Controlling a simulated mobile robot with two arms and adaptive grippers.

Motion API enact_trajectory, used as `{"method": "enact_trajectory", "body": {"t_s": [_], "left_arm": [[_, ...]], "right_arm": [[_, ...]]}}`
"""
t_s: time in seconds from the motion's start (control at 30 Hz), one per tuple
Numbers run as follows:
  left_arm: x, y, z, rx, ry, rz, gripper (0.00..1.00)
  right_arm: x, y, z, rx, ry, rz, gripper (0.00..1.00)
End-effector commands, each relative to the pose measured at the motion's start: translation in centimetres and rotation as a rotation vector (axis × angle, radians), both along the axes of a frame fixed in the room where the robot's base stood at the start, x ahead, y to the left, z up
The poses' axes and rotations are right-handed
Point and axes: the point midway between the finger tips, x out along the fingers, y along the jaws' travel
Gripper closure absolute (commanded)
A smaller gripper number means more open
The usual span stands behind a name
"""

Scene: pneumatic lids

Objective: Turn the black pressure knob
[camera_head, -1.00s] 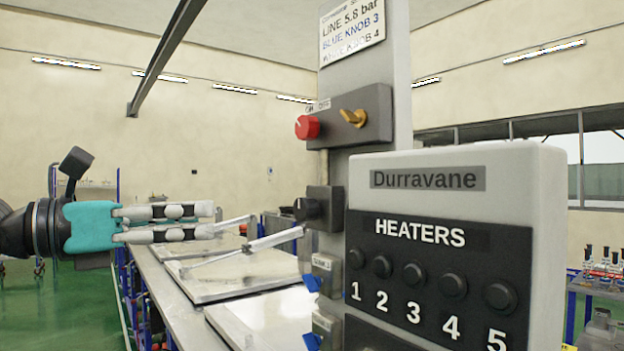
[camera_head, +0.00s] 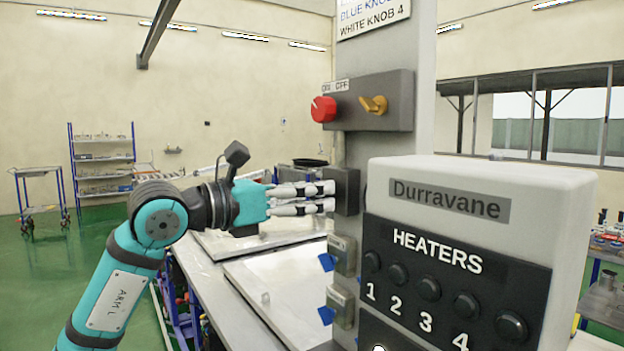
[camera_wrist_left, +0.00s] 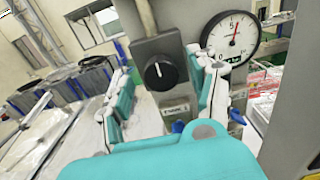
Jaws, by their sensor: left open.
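The black pressure knob (camera_wrist_left: 159,72) shows in the left wrist view on the face of a dark grey box, with a white pointer line near its top. In the head view that box (camera_head: 348,191) sits on the grey post, and my fingertips hide the knob. My left gripper (camera_head: 331,197) points right at the box, its fingertips at or very near the knob. In the wrist view its two fingers are apart, one on each side of the knob. I cannot tell whether they touch it. A round pressure gauge (camera_wrist_left: 230,39) is right of the knob.
A red knob (camera_head: 323,109) and a yellow switch (camera_head: 374,104) sit on a box above. The heater panel (camera_head: 470,205) with several black buttons stands close at the right. Flat metal lids (camera_head: 290,280) lie below my gripper. Small latch boxes (camera_head: 342,254) are under the knob box.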

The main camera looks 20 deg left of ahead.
Motion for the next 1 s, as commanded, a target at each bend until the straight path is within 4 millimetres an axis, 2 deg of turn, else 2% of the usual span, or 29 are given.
{"method": "enact_trajectory", "body": {"t_s": [0.17, 0.43, 0.83, 0.87, 1.0], "left_arm": [[0.88, -0.71, 0.00, 0.001, 0.000, 0.000, 0.39], [0.96, -0.76, -0.09, 0.001, 0.000, 0.000, 0.39], [0.92, -0.73, -0.05, 0.001, -0.001, 0.000, 0.92], [0.92, -0.73, -0.05, 0.001, -0.001, 0.000, 0.95], [0.92, -0.73, -0.06, 0.006, -0.004, 0.001, 0.95]], "right_arm": [[0.00, 0.01, 0.53, 0.000, 0.000, 0.000, 0.60], [0.00, 0.02, 0.49, 0.000, 0.000, 0.000, 0.60], [-0.01, 0.02, 0.49, 0.000, 0.000, 0.000, 0.60], [0.00, 0.03, 0.49, 0.000, 0.000, 0.000, 0.60], [-0.01, 0.02, 0.42, 0.000, 0.000, 0.000, 0.60]]}}
